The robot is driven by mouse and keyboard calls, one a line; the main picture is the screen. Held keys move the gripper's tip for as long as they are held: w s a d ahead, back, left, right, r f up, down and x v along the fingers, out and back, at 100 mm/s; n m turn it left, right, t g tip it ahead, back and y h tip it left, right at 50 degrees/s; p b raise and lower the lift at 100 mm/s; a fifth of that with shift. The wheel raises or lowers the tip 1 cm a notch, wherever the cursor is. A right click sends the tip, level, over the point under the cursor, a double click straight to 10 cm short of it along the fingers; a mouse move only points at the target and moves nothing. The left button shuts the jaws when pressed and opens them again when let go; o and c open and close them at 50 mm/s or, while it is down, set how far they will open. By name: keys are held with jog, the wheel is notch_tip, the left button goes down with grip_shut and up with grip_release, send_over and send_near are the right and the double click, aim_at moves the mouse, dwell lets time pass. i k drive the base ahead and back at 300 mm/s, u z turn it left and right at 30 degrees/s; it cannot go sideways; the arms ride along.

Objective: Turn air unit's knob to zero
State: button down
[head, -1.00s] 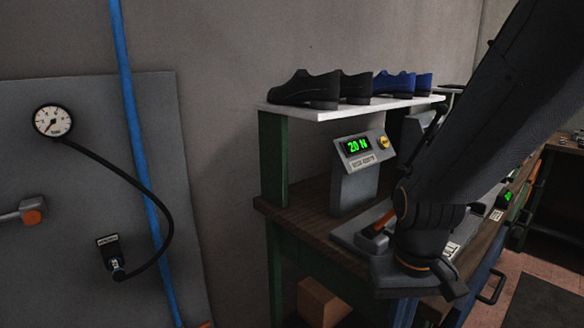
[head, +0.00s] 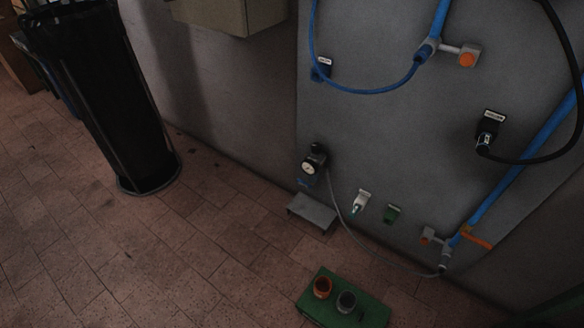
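The air unit (head: 312,170) is a small dark box with a round white gauge, low on the grey wall panel, just above a small grey ledge. Its knob (head: 317,149) looks like the dark round cap on top. The knob's setting and the gauge reading are too small to make out. A thin grey hose runs from the unit down to the right. My gripper is not in view.
A tall black bin (head: 110,95) stands at the left. Blue pipe (head: 515,170) and hoses with orange-ended valves (head: 467,59) cross the panel. Tiled floor at left is clear.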

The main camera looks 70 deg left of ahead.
aim_at(316, 148)
jog(key=u, duration=1.9)
